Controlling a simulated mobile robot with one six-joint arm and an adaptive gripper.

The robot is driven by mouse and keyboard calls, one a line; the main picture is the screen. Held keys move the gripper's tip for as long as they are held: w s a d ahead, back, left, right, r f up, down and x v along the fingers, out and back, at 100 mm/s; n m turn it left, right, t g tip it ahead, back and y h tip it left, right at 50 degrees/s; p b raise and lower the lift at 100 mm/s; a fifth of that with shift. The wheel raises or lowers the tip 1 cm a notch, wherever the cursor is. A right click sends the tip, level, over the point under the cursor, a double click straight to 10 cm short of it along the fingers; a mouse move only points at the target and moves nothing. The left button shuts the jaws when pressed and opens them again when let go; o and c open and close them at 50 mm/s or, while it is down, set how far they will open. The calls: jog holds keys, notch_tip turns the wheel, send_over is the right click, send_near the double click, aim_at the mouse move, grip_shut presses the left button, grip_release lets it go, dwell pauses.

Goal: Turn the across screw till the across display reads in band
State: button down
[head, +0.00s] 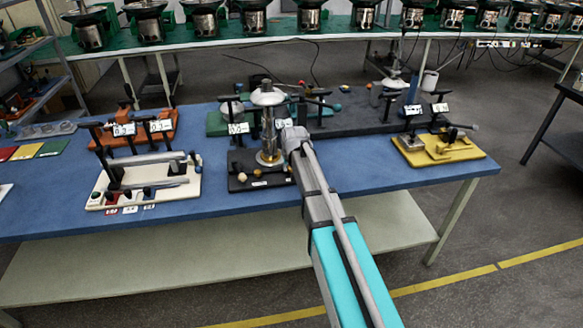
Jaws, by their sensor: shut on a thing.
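A tiered metal fountain (268,125) stands on a black base (245,186) near the middle of the blue table. Two small white displays flank it on dark posts, a left one (238,128) and a right one (284,123). Their readings are too small to read, and I cannot tell which is the across display. Pale knobs (242,177) sit at the front of the base. My gripper (292,141) is at the right side of the base, below the right display. It is shut; its fingertips and the screw between them are mostly hidden by my wrist.
A cream board (110,206) with grey bars stands to the left, an orange unit (165,136) behind it. A yellow board (455,157) sits at the right. A green and dark unit stands close behind the fountain. Bare blue table lies right of my arm.

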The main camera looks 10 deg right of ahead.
jog(key=shift+m, duration=0.4)
jog(key=shift+a+m+g+h, duration=0.15)
jog(key=shift+m+h, duration=0.25)
jog(key=shift+m, duration=0.55)
jog(key=shift+d+m+g+h, duration=0.15)
jog(key=shift+m+h, duration=0.25)
jog(key=shift+m, duration=0.55)
jog(key=shift+c, duration=2)
grip_release()
jog(key=shift+n, duration=0.5)
